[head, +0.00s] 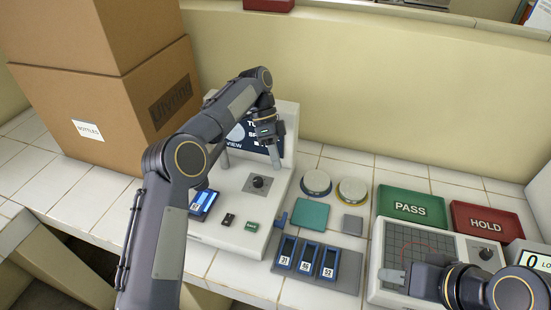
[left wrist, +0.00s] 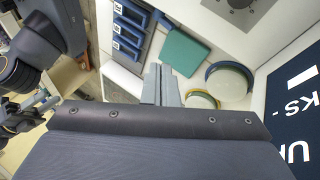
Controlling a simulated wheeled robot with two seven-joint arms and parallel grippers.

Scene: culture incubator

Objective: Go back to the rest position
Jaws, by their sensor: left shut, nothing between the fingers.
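My left arm comes in from the left and bends over the white instrument (head: 238,205) with its dark screen panel. My left gripper (head: 273,152) hangs in front of that panel, shut and empty. Its closed fingers also show in the left wrist view (left wrist: 161,84), apart from the teal pad (left wrist: 184,52) beyond them. My right gripper (head: 392,277) is low at the right, over the gridded plate (head: 402,243). Its pale fingertips show, but their opening cannot be made out.
Cardboard boxes (head: 110,105) stand at the back left. A rack with several blue-framed slots (head: 307,257), two round dishes (head: 317,182), a green PASS tray (head: 411,207) and a red HOLD tray (head: 485,222) stand on the tiled bench. A blue-framed item (head: 203,203) lies on the instrument.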

